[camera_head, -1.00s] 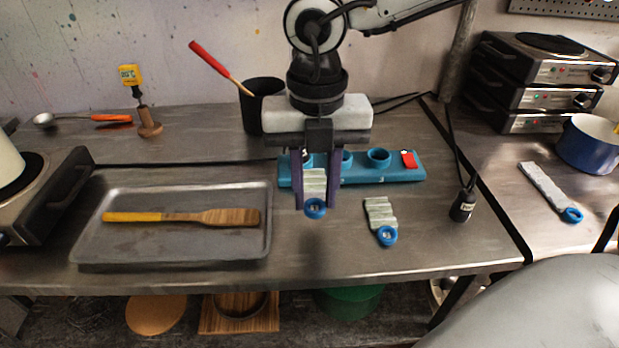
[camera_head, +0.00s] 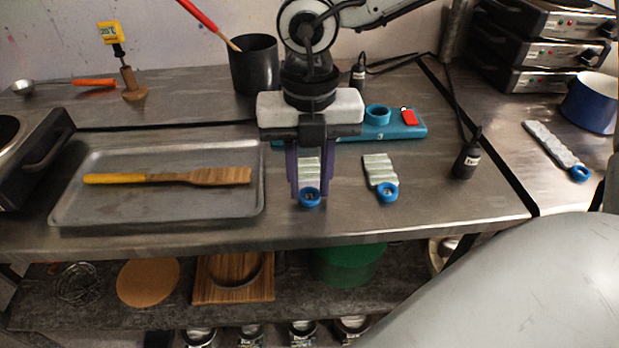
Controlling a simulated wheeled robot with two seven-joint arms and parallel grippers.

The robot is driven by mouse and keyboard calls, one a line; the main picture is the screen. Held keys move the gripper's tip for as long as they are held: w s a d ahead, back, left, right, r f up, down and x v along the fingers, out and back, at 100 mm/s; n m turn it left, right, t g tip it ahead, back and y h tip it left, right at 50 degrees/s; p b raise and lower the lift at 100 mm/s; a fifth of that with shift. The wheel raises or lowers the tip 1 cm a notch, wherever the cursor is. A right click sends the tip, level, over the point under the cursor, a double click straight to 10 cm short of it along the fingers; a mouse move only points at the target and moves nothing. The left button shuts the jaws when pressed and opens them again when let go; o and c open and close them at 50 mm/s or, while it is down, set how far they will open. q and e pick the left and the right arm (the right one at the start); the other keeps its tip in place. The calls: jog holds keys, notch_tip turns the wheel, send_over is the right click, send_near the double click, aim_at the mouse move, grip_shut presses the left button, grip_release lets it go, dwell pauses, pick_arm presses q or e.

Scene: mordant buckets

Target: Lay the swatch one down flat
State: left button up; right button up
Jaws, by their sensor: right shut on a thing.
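My right gripper (camera_head: 309,190) points down over the front part of the steel table, its purple fingers shut on a pale, ridged swatch (camera_head: 309,168) with a blue ring at its near end. The swatch is close to the tabletop; I cannot tell whether it touches it. I cannot read which number it bears. A similar swatch (camera_head: 379,170) with a blue ring lies flat on the table just to the right. Another pale swatch (camera_head: 550,143) with a blue ring lies on the right-hand table. My left gripper is out of view.
A blue holder (camera_head: 400,131) with round sockets and a red tag stands behind the gripper, partly hidden. A grey tray (camera_head: 256,190) with a wooden spatula (camera_head: 205,177) lies left. The table front between tray and bottle is otherwise clear.

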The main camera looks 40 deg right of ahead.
jog(key=o, duration=1)
notch_tip(320, 180, up, 10)
jog(key=shift+r, duration=0.2)
